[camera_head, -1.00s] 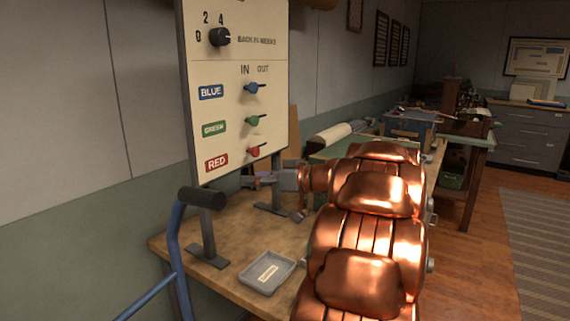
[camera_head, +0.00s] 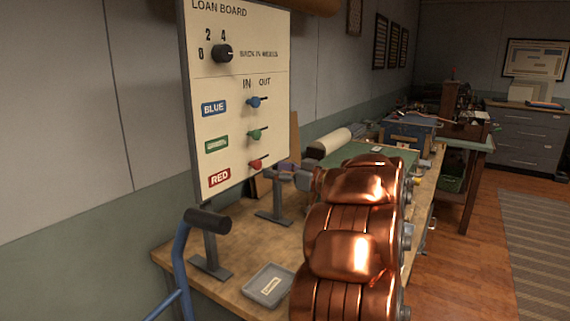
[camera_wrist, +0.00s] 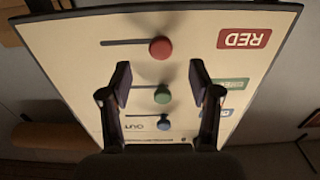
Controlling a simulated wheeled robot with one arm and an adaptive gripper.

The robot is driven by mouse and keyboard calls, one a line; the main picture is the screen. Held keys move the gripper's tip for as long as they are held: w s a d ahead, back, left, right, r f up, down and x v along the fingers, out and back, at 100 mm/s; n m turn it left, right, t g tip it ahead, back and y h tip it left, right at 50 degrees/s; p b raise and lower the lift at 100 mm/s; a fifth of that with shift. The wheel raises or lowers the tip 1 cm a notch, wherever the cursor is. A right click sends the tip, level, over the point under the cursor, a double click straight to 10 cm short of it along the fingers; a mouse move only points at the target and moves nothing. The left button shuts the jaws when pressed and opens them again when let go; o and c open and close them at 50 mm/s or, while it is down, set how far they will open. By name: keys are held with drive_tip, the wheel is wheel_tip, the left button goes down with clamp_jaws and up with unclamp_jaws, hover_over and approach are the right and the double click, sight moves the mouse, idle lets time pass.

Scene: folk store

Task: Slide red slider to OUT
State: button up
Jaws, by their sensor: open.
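The red slider (camera_head: 255,164) is a round red knob in the lowest slot of the loan board (camera_head: 270,60). It sits at the IN end, and its slot runs on toward OUT. In the upside-down wrist view, the red slider (camera_wrist: 160,47) is at the right end of its slot, which extends left. My gripper (camera_wrist: 160,78) is open and empty, facing the board. In that view its fingertips lie on either side of a line between the red and green knobs, and they appear apart from the red knob. In the head view my gripper (camera_head: 284,168) is just right of and below the red knob.
The green knob (camera_head: 254,134) and blue knob (camera_head: 254,102) sit above in their own slots, also at the IN side. A rotary dial (camera_head: 222,53) is higher up. A grey tray (camera_head: 269,285) lies on the wooden bench below. A blue-framed handle (camera_head: 207,220) stands at the front.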

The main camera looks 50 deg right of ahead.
sight(260, 165)
drive_tip(key=shift+w+a+r+p, duration=0.1)
drive_tip(key=shift+w+a+p, duration=0.05)
drive_tip(key=shift+w+p, duration=1.3)
drive_tip(key=shift+w+a+r+p, duration=0.1)
drive_tip(key=shift+w+a+p, duration=0.05)
drive_tip(key=shift+w+p, duration=1.2)
drive_tip(key=shift+w+f+b, duration=0.1)
drive_tip(key=shift+f+b, duration=0.15)
drive_tip(key=shift+b, duration=0.25)
drive_tip(key=shift+w+b, duration=0.1)
drive_tip(key=shift+b, duration=1)
drive_tip(key=c, duration=0.8)
drive_tip(key=shift+c, duration=0.2)
